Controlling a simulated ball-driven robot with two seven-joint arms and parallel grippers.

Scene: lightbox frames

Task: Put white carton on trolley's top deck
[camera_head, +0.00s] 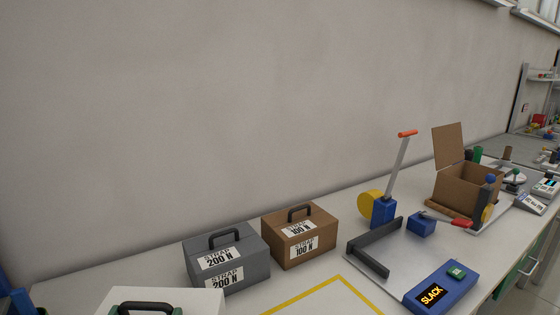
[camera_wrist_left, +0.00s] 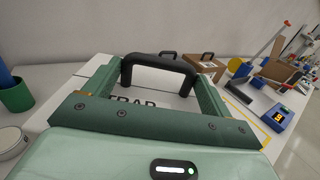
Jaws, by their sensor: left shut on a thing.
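The white carton (camera_head: 207,298) with a black handle (camera_head: 145,306) is at the bottom left of the head view, cut off by the frame edge. My left gripper (camera_head: 148,311) is shut on its handle; only bits of the green fingers show there. In the left wrist view the green fingers (camera_wrist_left: 152,85) stand at both ends of the black handle, with the white top and part of a printed label behind. I cannot tell whether the carton touches the table. The trolley and my right gripper are not in view.
A grey carton (camera_head: 228,258) and a brown carton (camera_head: 300,237) stand close by on the table. To the right are a yellow taped outline, a blue device (camera_head: 441,287) reading SLACK, a lever tool (camera_head: 384,209) and an open cardboard box (camera_head: 467,186). A green cup (camera_wrist_left: 16,96) stands left.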

